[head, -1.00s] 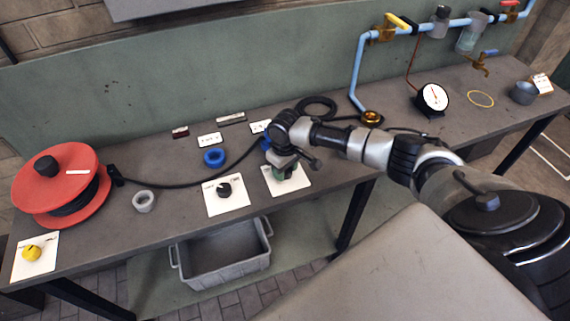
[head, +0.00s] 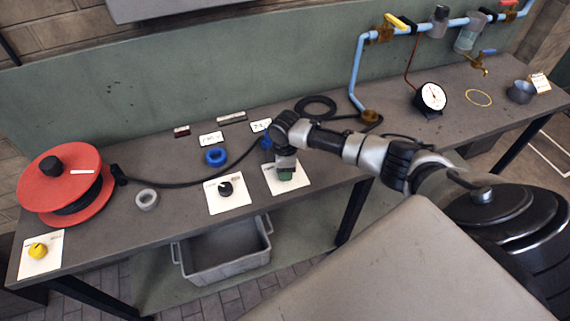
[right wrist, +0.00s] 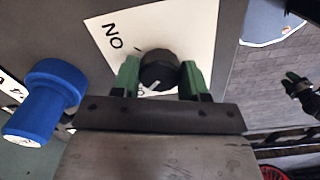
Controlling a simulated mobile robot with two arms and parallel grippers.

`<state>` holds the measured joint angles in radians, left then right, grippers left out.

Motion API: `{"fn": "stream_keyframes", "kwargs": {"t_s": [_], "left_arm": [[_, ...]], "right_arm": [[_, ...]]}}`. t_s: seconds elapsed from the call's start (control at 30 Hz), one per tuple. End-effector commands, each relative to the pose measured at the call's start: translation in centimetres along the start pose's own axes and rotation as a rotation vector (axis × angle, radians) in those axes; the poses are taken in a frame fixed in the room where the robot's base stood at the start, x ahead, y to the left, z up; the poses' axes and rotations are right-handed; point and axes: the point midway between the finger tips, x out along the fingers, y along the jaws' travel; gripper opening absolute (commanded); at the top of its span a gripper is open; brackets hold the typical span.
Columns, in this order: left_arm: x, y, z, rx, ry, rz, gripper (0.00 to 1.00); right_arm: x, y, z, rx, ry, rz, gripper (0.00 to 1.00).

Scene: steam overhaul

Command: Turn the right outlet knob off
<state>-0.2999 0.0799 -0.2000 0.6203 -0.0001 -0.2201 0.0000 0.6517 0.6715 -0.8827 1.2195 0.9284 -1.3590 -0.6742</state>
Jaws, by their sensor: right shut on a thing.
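The right outlet knob is a round black knob (right wrist: 158,68) with a white pointer line, on a white plate (right wrist: 187,20) in the right wrist view. Its pointer line slants down and left in that view. My right gripper (right wrist: 160,80) is shut on the knob, one green finger on each side. Letters reading "NO" show on the plate; a second marking beside the left finger is mostly hidden. In the head view my right gripper (head: 286,174) covers the knob above its plate (head: 300,180). A dark gripper with green tips, apparently my left (right wrist: 297,84), shows small at the right wrist view's edge.
Left of the plate is another black knob (head: 226,188). A blue fitting (right wrist: 45,102) stands near my right gripper. A grey crate (head: 222,266) is below.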

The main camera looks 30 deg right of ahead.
Motion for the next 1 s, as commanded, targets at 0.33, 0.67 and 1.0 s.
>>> {"fn": "stream_keyframes", "kwargs": {"t_s": [0.33,0.67,1.0], "left_arm": [[-0.07,-0.02,0.02,0.0,0.0,0.0,0.43],[-0.07,-0.02,0.03,0.0,-0.001,0.0,0.43],[-0.07,-0.02,0.04,0.0,-0.001,0.0,0.43]], "right_arm": [[-0.1,0.05,-0.1,-0.1,0.004,0.002,0.2],[-0.11,0.06,-0.1,-0.112,0.003,0.002,0.2],[-0.08,0.04,-0.07,-0.11,0.002,0.002,0.69]]}}
